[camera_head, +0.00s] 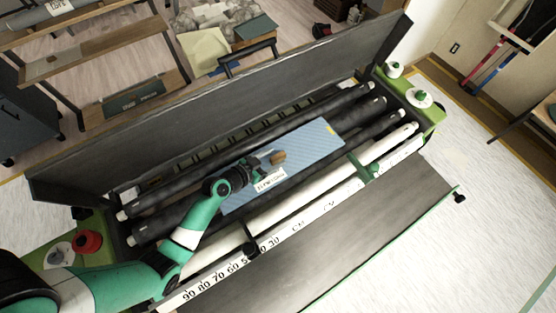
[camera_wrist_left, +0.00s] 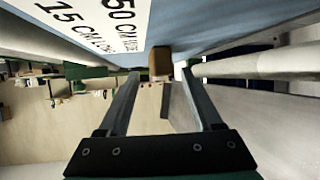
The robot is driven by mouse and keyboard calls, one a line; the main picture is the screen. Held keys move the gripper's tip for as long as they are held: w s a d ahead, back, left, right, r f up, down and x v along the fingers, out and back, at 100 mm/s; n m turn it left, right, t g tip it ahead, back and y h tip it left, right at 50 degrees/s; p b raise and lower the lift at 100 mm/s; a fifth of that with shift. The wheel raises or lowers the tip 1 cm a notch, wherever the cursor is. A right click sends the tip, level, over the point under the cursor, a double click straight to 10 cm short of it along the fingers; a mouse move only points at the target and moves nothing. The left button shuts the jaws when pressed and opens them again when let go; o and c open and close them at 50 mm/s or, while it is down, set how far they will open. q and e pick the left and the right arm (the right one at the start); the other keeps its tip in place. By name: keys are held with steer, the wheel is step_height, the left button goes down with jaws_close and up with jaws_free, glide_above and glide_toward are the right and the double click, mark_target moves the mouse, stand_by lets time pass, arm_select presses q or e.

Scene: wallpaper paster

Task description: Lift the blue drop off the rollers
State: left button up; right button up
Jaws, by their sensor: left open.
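The blue drop (camera_head: 300,148) is a flat blue sheet lying across the black rollers in the head view. A white printed label (camera_head: 270,180) is on it, and a brown block-like grip (camera_head: 278,157) stands at it. My left gripper (camera_head: 268,161) is over the drop beside the brown grip, with its fingers apart. In the left wrist view, the brown grip (camera_wrist_left: 160,60) shows between the open finger ends (camera_wrist_left: 160,76), with the blue drop (camera_wrist_left: 205,18) behind it. I cannot tell whether a finger touches the grip. My right gripper is not in view.
Black rollers (camera_head: 350,102) and white rollers (camera_head: 300,201) run through the paster. A raised dark cover (camera_head: 140,132) stands along its back. A dark flat tray (camera_head: 350,225) is in front. A red knob (camera_head: 88,241) sits at the left end and white-green spools (camera_head: 419,97) at the right.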

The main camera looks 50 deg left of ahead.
arm_select(q)
jaws_close()
stand_by(0.3)
steer(key=shift+w, duration=0.1)
